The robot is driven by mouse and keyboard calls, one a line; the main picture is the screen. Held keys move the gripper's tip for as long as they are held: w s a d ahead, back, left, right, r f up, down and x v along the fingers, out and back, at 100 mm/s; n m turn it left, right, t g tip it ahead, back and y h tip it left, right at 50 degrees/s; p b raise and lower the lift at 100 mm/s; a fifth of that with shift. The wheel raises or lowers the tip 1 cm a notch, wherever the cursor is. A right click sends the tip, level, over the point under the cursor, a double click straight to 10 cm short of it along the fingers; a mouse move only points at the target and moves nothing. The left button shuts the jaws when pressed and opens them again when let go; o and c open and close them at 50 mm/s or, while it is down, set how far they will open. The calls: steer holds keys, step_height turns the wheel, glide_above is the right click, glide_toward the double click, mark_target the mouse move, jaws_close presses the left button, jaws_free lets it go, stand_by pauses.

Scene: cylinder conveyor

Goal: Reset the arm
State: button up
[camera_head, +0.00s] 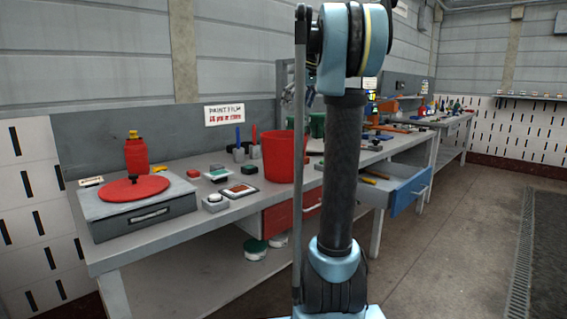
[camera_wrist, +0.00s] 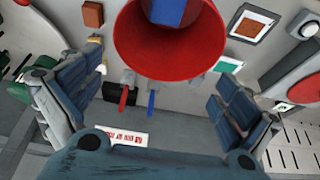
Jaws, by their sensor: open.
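My gripper (camera_wrist: 155,82) shows in the wrist view with its two blue-grey padded fingers spread wide at left and right. It is open, with nothing between the fingers. A red bucket (camera_wrist: 125,45) is seen from above at the top middle of the wrist view, beyond the fingers, with a blue object (camera_wrist: 168,10) within its mouth. In the head view the red bucket (camera_head: 284,158) stands upright on the workbench, left of my raised arm (camera_head: 340,170).
The long workbench (camera_head: 170,247) carries a grey box (camera_head: 145,218) with a red disc (camera_head: 134,189), a red bottle (camera_head: 137,156) and small blocks. A blue-fronted drawer (camera_head: 409,190) stands open at right. Open floor (camera_head: 455,240) lies to the right.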

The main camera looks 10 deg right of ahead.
steer(key=shift+s+d+r, duration=0.1)
steer(key=shift+s+r, duration=0.1)
steer(key=shift+r, duration=0.3)
steer(key=s+a+f+m+h, duration=0.1)
steer(key=s+f+m, duration=0.2)
steer(key=s+f, duration=1.7)
steer(key=s+a+f+m+g+h, duration=0.1)
steer(key=s+f+m, duration=0.3)
steer(key=s+f, duration=1.6)
steer(key=shift+a+f+h, duration=0.3)
steer(key=shift+a+f, duration=0.25)
steer(key=shift+f, duration=0.2)
